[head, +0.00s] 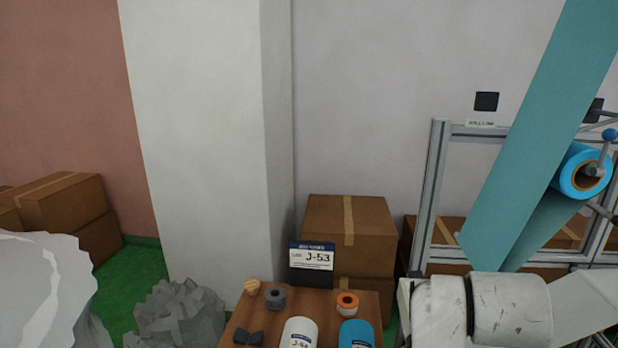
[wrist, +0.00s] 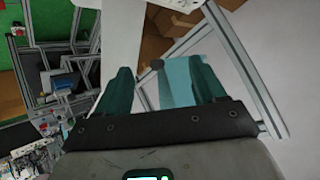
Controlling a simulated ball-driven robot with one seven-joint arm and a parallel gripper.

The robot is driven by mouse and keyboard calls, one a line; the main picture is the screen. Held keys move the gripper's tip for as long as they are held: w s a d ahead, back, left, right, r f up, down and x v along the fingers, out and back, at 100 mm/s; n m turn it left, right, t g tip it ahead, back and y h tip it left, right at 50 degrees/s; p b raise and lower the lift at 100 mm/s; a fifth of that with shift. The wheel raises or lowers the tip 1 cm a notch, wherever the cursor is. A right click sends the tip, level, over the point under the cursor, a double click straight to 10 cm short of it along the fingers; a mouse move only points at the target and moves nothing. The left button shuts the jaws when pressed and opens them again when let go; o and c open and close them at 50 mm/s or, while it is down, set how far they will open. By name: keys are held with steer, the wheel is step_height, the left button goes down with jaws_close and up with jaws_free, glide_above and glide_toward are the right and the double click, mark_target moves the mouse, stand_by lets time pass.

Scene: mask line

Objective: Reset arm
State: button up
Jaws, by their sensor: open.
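My arm (head: 500,308) shows at the lower right of the head view, but its gripper is outside that picture. In the wrist view my gripper (wrist: 160,85) shows two teal fingers spread apart with nothing held between them. Beyond the fingers are a pale wall and a light blue strip of material (wrist: 180,82). The fingers appear apart from the things behind them.
A metal frame (head: 432,190) carries a teal sheet (head: 530,140) and blue roll (head: 582,172). Cardboard boxes (head: 350,230) stand by the wall.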

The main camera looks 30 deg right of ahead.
steer(key=s+a+f+n+y+b, duration=0.1)
steer(key=s+a+f+n+y, duration=0.3)
steer(key=a+f+n, duration=0.55)
steer(key=s+a+f+n+y, duration=0.4)
steer(key=a+f+n, duration=0.45)
steer(key=f, duration=0.65)
steer(key=s+f+m+g+b, duration=0.1)
steer(key=s+f+g+b, duration=0.1)
steer(key=s+f+b, duration=0.2)
steer(key=s+f+m+g+b, duration=0.1)
steer(key=s+f+b, duration=0.4)
steer(key=f, duration=0.5)
steer(key=shift+s+f+g, duration=0.25)
steer(key=shift+f+g, duration=0.15)
steer(key=shift+g, duration=0.3)
